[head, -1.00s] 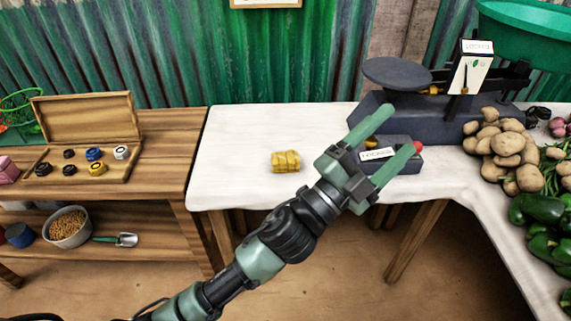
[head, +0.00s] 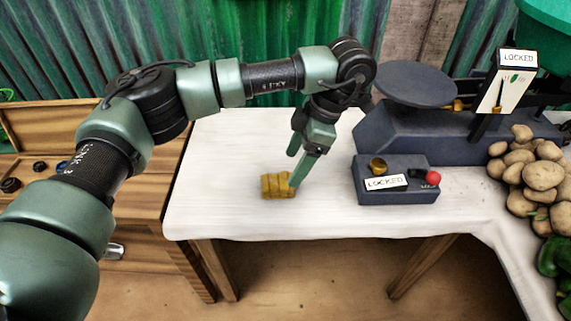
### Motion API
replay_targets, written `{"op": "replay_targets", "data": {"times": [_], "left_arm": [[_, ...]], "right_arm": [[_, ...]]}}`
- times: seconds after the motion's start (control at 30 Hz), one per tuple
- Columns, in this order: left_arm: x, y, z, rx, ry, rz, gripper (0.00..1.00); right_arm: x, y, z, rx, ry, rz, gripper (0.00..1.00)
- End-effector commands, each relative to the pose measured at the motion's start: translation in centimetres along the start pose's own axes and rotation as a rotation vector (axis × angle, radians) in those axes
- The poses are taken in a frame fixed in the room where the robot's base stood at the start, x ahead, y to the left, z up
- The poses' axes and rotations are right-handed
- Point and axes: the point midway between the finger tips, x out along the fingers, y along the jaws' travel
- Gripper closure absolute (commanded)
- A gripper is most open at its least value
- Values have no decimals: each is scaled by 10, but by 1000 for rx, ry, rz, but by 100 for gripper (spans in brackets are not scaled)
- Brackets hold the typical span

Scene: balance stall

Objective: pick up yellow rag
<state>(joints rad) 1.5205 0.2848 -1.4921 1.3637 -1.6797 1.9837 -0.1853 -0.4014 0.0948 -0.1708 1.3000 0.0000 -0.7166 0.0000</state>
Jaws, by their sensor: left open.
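The yellow rag (head: 275,186) is a small folded bundle lying on the white tabletop (head: 225,217), left of the middle of the picture. My left gripper (head: 295,170) points down just above and beside the rag's right end, with its fingers apart. One fingertip overlaps the rag's right edge in the picture; I cannot tell whether it touches. Nothing is between the fingers that I can see. My right gripper is not in view.
Potatoes (head: 540,175) lie at the right. The table's front left is clear.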

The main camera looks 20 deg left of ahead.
Motion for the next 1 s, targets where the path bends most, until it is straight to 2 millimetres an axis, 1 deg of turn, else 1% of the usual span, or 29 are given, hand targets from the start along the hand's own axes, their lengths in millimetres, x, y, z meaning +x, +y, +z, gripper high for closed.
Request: {"op": "replay_targets", "data": {"times": [0.03, 0.1, 0.23, 0.37, 0.47, 0.6, 0.7, 0.93, 0.97, 1.0], "left_arm": [[-1, 4, -6, -11, 23, 10, 29], [3, 6, -10, -16, 35, 15, 29], [18, 5, -11, -14, 36, 13, 29], [28, 6, -11, -15, 33, 14, 29], [39, 5, -12, -13, 33, 12, 29], [62, 5, -13, -13, 33, 11, 29], [73, 5, -14, -13, 32, 13, 29], [75, 6, -13, -13, 30, 14, 29], [75, 6, -13, -13, 30, 14, 37], [75, 6, -13, -13, 30, 14, 49]], "right_arm": [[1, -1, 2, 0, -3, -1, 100], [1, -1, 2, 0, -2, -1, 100], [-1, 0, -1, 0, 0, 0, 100], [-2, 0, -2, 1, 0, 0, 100], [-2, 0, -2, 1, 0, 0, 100], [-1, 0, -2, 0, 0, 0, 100], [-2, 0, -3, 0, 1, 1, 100], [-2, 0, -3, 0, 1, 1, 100], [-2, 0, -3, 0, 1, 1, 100], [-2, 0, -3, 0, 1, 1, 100]]}}
